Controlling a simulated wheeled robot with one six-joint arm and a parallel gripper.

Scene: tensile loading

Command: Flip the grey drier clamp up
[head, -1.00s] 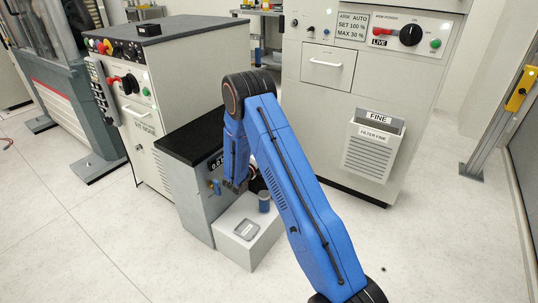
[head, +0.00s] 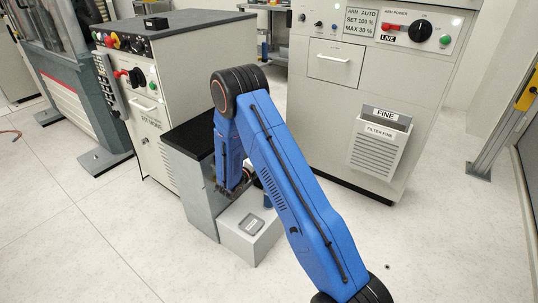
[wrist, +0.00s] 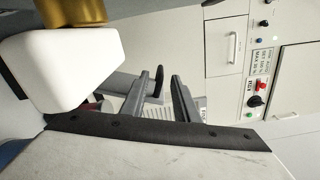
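The grey drier box (head: 190,190) with a black top (head: 195,138) stands left of my arm in the head view. My forearm hides its front panel, and I cannot make out its clamp there. In the wrist view my gripper (wrist: 165,80) shows two grey fingers standing apart, with no object visibly held. A grey bar with a dark upright handle (wrist: 158,80) shows between the fingers. It may be the clamp, but I cannot tell, nor whether a finger touches it.
A pale plinth (head: 236,243) with a small grey tray (head: 251,225) stands beside the drier. A white block (wrist: 60,65) with a brass cylinder (wrist: 72,10) is close in the wrist view. Cabinets stand behind (head: 330,110) and left (head: 165,60). The front floor is clear.

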